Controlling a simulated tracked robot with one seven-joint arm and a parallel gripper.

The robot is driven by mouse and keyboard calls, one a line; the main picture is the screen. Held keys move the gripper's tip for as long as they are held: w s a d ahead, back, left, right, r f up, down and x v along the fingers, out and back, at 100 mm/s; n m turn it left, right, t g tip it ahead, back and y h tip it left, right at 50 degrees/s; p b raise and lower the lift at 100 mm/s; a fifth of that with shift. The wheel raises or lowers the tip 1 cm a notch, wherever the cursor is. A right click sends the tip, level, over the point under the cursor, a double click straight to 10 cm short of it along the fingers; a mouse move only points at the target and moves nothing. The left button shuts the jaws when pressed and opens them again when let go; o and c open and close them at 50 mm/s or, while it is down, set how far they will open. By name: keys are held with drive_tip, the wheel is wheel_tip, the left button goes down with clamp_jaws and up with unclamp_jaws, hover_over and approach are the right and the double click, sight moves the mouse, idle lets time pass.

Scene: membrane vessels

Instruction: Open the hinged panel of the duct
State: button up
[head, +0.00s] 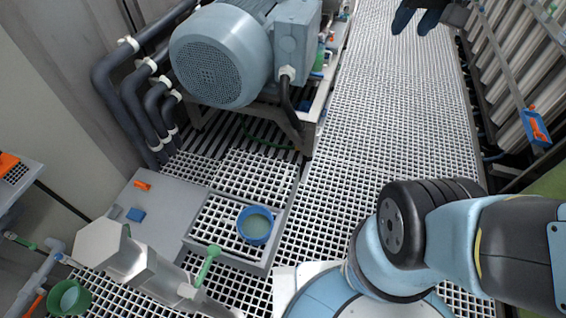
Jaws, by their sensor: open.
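My gripper (416,20) shows at the top edge of the head view, with two dark blue fingers spread apart and nothing seen between them. It is far from the lower left. A pale grey angular metal body (100,241), which may be the duct, lies at lower left and runs toward the bottom edge. A green handle (207,265) sticks up beside its lower end. I cannot make out a hinged panel or its hinge, nor whether it is open or shut.
A blue cup (255,225) stands on the grating beside a grey plate (150,215) holding small orange and blue pieces. A motor (220,55) and dark pipes (130,95) stand behind. White tubes (520,60) line the right. The central grating (385,110) is clear.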

drive_tip(key=w+a+f, duration=0.1)
drive_tip(key=w+f, duration=0.2)
drive_tip(key=w, duration=0.3)
drive_tip(key=w+a+f+g, duration=0.1)
drive_tip(key=w+f, duration=0.2)
drive_tip(key=w, duration=0.4)
drive_tip(key=w+a+f, duration=0.1)
drive_tip(key=w+f, duration=0.3)
drive_tip(key=w, duration=0.2)
drive_tip(key=w+a+f+m+g, duration=0.1)
drive_tip(key=w+a+f, duration=0.2)
drive_tip(key=w+f, duration=0.5)
drive_tip(key=w+a+f, duration=0.2)
drive_tip(key=w+f, duration=0.3)
drive_tip(key=f, duration=0.7)
drive_tip(key=m+g+y, duration=0.2)
drive_tip(key=m, duration=0.1)
approach(284, 179)
drive_tip(key=f, duration=0.5)
drive_tip(key=w+a+f, duration=0.1)
drive_tip(key=f, duration=0.2)
drive_tip(key=shift+c, duration=0.4)
